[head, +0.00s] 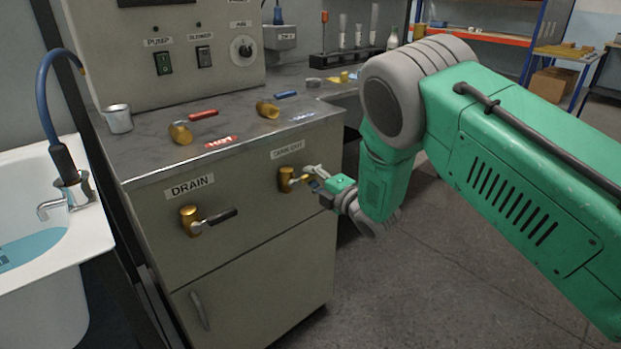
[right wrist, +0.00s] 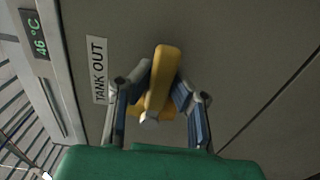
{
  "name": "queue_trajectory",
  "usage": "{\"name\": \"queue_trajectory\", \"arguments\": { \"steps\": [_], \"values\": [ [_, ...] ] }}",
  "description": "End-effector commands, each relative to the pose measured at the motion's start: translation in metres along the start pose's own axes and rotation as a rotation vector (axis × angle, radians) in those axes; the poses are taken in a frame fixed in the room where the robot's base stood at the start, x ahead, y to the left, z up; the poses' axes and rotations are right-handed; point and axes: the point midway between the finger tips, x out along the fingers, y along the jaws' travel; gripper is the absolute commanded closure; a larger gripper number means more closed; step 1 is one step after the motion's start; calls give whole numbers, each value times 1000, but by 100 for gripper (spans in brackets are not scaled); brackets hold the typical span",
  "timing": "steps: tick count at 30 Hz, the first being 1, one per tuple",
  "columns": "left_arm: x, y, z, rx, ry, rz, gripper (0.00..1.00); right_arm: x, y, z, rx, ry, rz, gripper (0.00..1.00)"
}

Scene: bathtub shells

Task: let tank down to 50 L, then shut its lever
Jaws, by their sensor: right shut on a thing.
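The tank-out valve (head: 286,180) is a brass fitting on the cabinet front, under a "TANK OUT" label (head: 288,149). My right gripper (head: 311,178) is at its lever, coming from the right. In the right wrist view the yellow lever (right wrist: 162,72) stands between the two fingers of the right gripper (right wrist: 163,84), which is shut on it. The valve body is partly hidden behind the lever and fingers. No readable litre level shows. My left gripper is not in view.
A drain valve (head: 192,221) with a black handle is left of the tank-out valve. Red-handled (head: 203,114) and blue-handled (head: 286,95) valves sit on the worktop. A white tub (head: 98,226) with blue water stands left. A display (right wrist: 39,47) reads 46 °C.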

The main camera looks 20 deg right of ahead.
Motion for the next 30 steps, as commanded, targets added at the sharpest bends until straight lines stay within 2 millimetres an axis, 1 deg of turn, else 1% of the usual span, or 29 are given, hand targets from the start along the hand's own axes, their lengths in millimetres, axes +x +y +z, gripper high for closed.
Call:
{"name": "queue_trajectory", "arguments": {
  "steps": [1, 12, 13, 14, 15, 25, 28, 30],
  "values": [
    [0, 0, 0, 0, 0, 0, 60, -2, -6, -3, -6, 5, -13, 100],
    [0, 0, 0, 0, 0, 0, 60, -2, -7, -3, -9, 6, -15, 100],
    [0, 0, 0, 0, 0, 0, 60, -2, -7, -3, -8, 6, -15, 77],
    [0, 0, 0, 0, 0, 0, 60, -2, -7, -3, -8, 6, -15, 67],
    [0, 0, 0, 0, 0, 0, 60, -2, -6, -3, -8, 6, -14, 62],
    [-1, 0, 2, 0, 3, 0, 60, -4, -3, -1, -7, 3, -7, 62],
    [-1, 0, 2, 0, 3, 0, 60, -13, -3, -1, -8, 2, -9, 62],
    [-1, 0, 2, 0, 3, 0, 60, -24, -3, -1, -7, 1, -9, 62]
  ]
}}
